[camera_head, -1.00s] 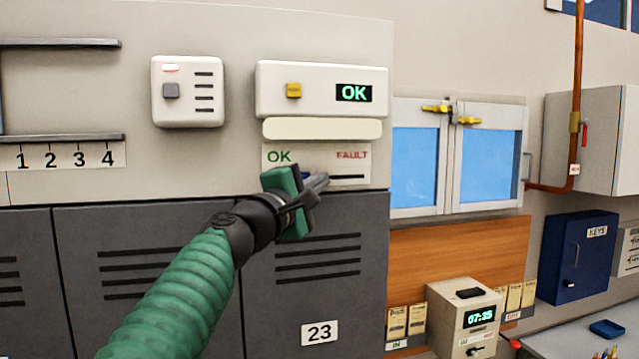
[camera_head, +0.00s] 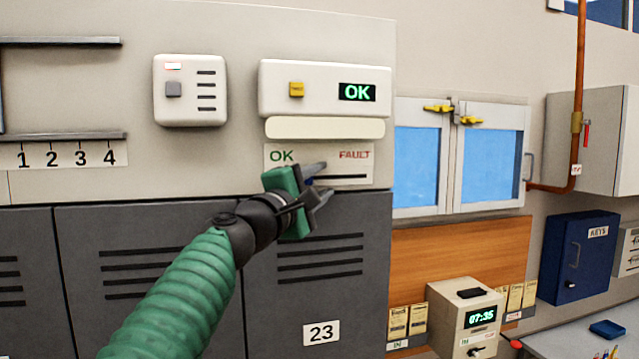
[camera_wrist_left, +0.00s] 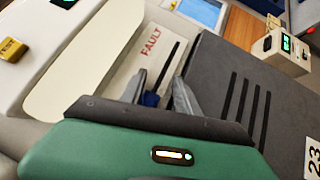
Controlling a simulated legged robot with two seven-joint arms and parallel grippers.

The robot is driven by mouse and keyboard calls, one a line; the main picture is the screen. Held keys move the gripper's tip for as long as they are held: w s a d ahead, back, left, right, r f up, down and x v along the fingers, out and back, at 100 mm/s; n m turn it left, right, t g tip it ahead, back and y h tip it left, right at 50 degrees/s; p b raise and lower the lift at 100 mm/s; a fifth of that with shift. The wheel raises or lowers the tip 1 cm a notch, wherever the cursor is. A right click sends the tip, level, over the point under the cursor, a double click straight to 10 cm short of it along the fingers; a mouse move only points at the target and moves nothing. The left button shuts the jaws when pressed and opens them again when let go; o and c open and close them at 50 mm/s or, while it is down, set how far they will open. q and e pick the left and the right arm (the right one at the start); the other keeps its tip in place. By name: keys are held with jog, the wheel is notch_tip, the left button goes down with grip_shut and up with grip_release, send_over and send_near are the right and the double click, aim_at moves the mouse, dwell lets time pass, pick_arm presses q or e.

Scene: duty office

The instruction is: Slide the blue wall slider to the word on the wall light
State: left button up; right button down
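The wall light (camera_head: 357,92) reads OK in green on a white wall box. Below it is a label panel (camera_head: 355,178) with OK at its left, FAULT at its right and a dark slot. The blue slider (camera_head: 308,181) shows only as a small piece beside my left gripper (camera_head: 322,180). The gripper hides the slot's left part. In the left wrist view the blue slider (camera_wrist_left: 150,99) sits between the two spread fingers, closer to the left one. The left gripper is open. My right gripper is not in view.
A pale blank bar (camera_head: 325,128) juts out just above the panel. A yellow button (camera_head: 296,90) is on the wall box. Grey lockers (camera_head: 320,300) stand below. A window (camera_head: 460,155) and a blue key cabinet (camera_head: 578,257) are to the right.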

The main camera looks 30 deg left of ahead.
pick_arm(q)
jog(key=shift+f, duration=0.1)
jog(key=shift+s+f+b, duration=0.15)
jog(key=shift+s+b, duration=0.05)
jog(key=shift+b, duration=0.1)
jog(key=b+v, duration=1.1)
jog(key=v, duration=0.5)
jog(key=shift+a, duration=0.15)
jog(key=shift+s, duration=0.1)
